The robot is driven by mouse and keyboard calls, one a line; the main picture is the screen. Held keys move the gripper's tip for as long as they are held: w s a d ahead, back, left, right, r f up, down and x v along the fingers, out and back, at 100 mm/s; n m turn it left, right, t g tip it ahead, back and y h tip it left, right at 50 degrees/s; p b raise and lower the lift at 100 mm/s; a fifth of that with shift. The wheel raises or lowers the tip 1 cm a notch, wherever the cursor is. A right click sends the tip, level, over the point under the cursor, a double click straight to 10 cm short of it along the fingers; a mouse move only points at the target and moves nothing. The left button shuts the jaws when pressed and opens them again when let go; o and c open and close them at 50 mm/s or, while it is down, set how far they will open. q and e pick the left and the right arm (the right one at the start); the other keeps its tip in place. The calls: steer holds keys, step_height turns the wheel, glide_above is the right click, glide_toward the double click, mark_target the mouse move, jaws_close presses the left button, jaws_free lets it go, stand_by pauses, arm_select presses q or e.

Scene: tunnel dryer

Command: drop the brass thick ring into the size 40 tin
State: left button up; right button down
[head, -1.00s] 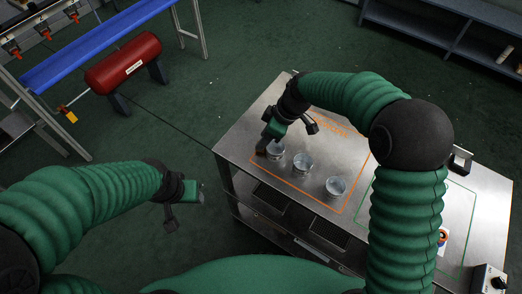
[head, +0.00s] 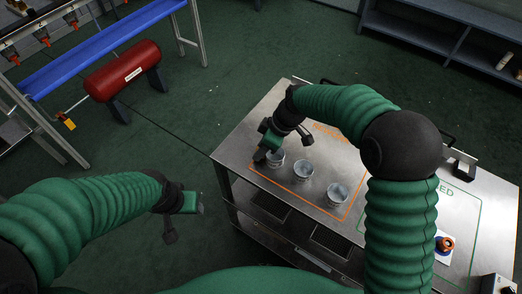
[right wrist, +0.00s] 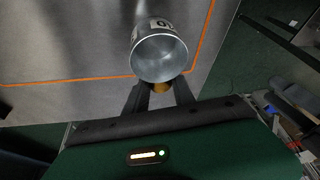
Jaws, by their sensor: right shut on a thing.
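The brass thick ring (right wrist: 161,87) shows as a small brass-coloured patch between the fingertips of my right gripper (right wrist: 159,92) in the right wrist view. The gripper is shut on it, and the fingers hide most of it. A grey metal tin (right wrist: 160,57) is right beside the ring; its inside looks empty, and its label is only partly readable. In the head view my right gripper (head: 261,157) is at the left side of the leftmost tin (head: 276,158). Two more tins, a middle one (head: 303,171) and a right one (head: 337,193), stand in a row; their sizes are unreadable. My left gripper (head: 202,203) is away from the table, its jaws unclear.
The tins stand inside an orange outline on the metal table (head: 240,145). A green outline lies to its right, with a small orange-and-blue object (head: 445,244) near it. A red tank (head: 124,67) stands far left.

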step_height(320, 180, up, 10)
steer(key=p, duration=0.2)
steer(key=shift+f, duration=0.1)
